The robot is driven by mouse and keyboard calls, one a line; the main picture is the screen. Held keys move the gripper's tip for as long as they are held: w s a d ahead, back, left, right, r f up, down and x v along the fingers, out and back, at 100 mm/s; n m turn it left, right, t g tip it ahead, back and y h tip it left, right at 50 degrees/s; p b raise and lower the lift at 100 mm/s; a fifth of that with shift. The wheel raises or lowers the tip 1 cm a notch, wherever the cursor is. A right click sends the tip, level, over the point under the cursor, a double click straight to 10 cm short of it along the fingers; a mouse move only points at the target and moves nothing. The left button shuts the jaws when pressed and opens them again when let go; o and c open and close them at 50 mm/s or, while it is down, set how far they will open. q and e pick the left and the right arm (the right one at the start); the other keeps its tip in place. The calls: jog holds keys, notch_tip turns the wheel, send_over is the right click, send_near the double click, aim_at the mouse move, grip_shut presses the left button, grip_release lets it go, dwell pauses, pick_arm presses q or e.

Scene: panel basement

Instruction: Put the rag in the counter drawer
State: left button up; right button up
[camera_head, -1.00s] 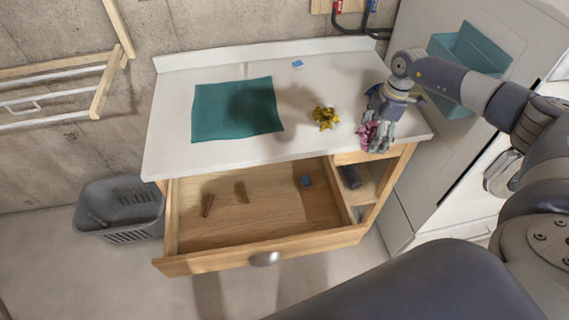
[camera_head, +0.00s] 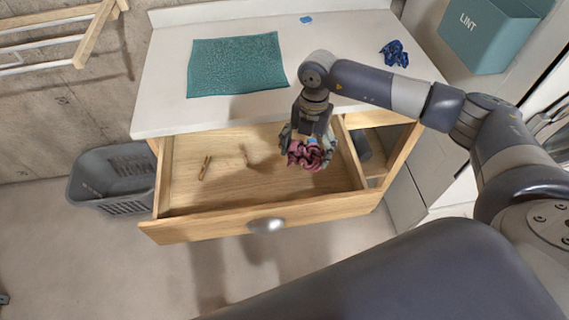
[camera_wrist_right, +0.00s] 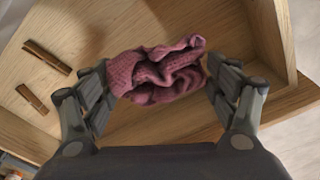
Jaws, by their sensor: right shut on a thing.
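The rag is a crumpled pink cloth (camera_head: 309,154), also seen in the wrist view (camera_wrist_right: 158,72). My right gripper (camera_head: 308,150) is shut on it and holds it over the right part of the open counter drawer (camera_head: 225,180). In the wrist view the rag sits between the two fingers (camera_wrist_right: 158,85), with the wooden drawer floor below. The drawer is pulled out, with its front panel and round metal knob (camera_head: 266,225) toward me. My left gripper is not in view.
Two brown wooden pegs (camera_head: 205,168) (camera_head: 245,155) lie in the drawer. A teal cloth (camera_head: 237,65) and a crumpled blue cloth (camera_head: 394,53) lie on the white counter (camera_head: 165,100). A grey basket (camera_head: 110,180) stands left; a lint bin (camera_head: 485,40) is at right.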

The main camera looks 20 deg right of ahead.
aim_at(308, 147)
notch_tip(308, 147, down, 6)
jog(key=shift+f+p, duration=0.2)
jog(key=shift+p, duration=0.25)
jog(key=shift+f, duration=0.35)
jog(key=shift+f, duration=0.2)
jog(key=o, duration=0.9)
jog(key=shift+c, duration=0.2)
jog(key=shift+r, duration=0.1)
jog(key=shift+r, duration=0.15)
jog(key=r, duration=0.4)
jog(key=r+b, duration=0.1)
jog(key=r, duration=0.3)
jog(key=w+d+r, duration=0.1)
jog(key=r, duration=0.3)
